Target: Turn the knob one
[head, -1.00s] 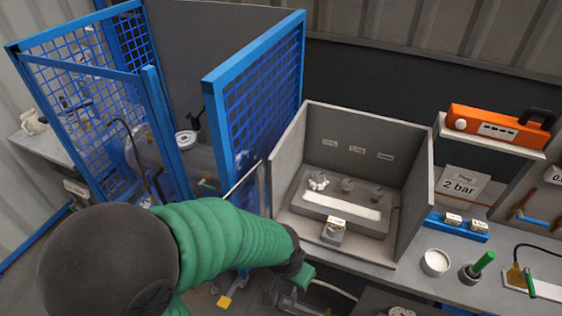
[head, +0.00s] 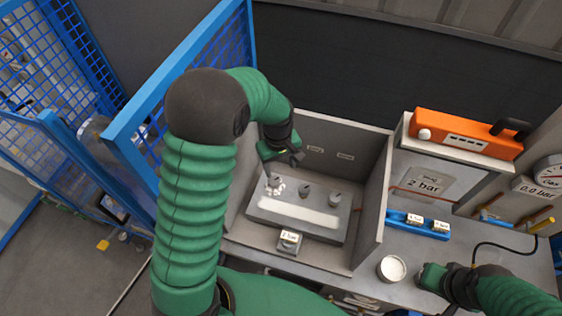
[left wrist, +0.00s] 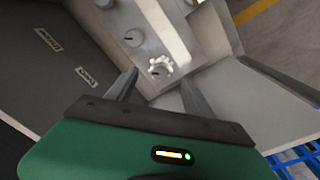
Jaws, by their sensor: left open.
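Three knobs stand in a row on a grey panel (head: 258,205) inside an open-topped grey booth. The left knob (head: 275,186) has a pale lobed shape; the middle knob (head: 305,191) and right knob (head: 335,199) are small and grey. My left gripper (head: 284,159) is above and behind the left knob, open and empty. In the left wrist view, the lobed knob (left wrist: 160,67) lies beyond and between the spread fingers (left wrist: 158,91), apart from them. Label text is too small to read. My right gripper (head: 433,277) is at the lower right; its fingers are unclear.
The booth's side wall (head: 373,205) stands right of the panel. A small labelled block (head: 289,241) sits in front. A blue mesh fence (head: 180,85) stands left.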

